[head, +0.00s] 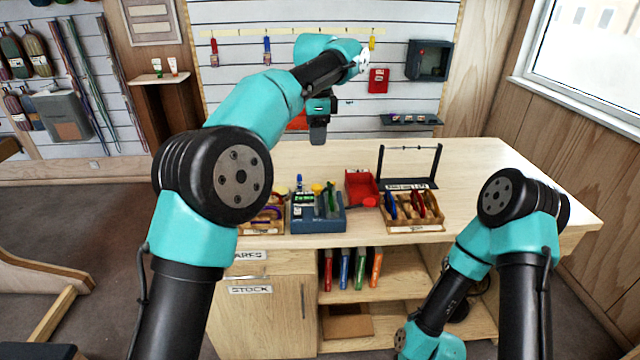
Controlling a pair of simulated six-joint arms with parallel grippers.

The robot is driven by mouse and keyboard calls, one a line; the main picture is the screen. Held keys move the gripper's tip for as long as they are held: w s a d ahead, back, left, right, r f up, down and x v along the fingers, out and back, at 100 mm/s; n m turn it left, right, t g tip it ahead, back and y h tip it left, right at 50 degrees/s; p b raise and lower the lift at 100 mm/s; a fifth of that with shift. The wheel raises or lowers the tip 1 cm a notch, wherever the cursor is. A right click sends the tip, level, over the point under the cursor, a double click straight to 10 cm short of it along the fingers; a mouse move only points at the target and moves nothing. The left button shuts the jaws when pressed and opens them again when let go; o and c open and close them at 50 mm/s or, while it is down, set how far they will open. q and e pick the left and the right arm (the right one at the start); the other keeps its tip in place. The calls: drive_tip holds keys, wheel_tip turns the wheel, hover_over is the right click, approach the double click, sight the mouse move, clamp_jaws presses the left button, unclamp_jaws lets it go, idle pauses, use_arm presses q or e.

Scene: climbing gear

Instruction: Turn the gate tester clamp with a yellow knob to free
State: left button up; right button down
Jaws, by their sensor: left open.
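The gate tester looks to be a blue-grey box (318,222) on the front part of the wooden bench. A small yellow knob (317,188) shows at its back, with a green piece and a blue-topped piece nearby. The clamp's setting is too small to tell. My left gripper (318,132) is open and empty, pointing down above the back of the bench, behind and above the tester and apart from it. My right arm hangs down at the right in front of the bench, and its gripper is not in view.
A wooden tray (262,226) stands left of the tester, partly behind my left arm. A red bin (361,188) and a wooden tray of carabiners (415,226) stand to the right. A black rack (408,183) stands behind.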

sight(317, 186)
use_arm(q)
drive_tip(key=shift+s+r, duration=0.1)
drive_tip(key=shift+r, duration=0.95)
drive_tip(key=shift+f, duration=0.15)
wheel_tip(317, 186, down, 17)
drive_tip(key=shift+f, duration=0.1)
drive_tip(key=shift+c, duration=0.2)
clamp_jaws()
idle(0.5)
